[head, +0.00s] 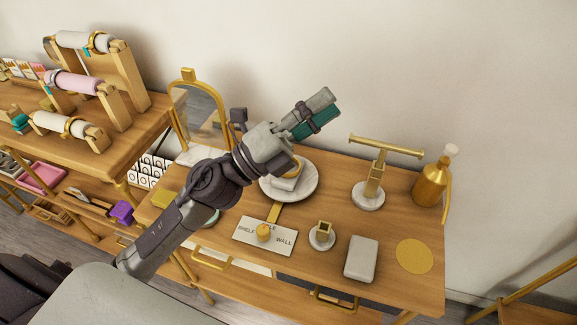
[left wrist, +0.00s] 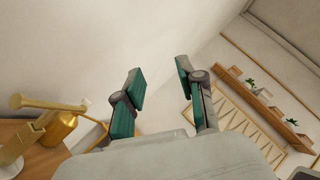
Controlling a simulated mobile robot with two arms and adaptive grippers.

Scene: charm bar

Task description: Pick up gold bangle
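Gold bangle-like rings sit around padded rolls on wooden stands at the far left in the head view: one on the top white roll (head: 99,42) and one on the lower white roll (head: 69,125). I cannot tell which is the task's gold bangle. My left gripper (head: 314,113) is raised above the back of the display table, far to the right of the rolls. In the left wrist view its two teal-padded fingers (left wrist: 160,82) are apart with nothing between them. My right gripper is not in view.
Under my left wrist, a round marble plate (head: 301,193) is partly hidden. A gold T-bar stand (head: 374,180), a gold bottle (head: 431,183), a grey block (head: 361,259) and a gold disc (head: 414,256) stand on the right half. A gold-framed mirror (head: 190,105) stands at the back left.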

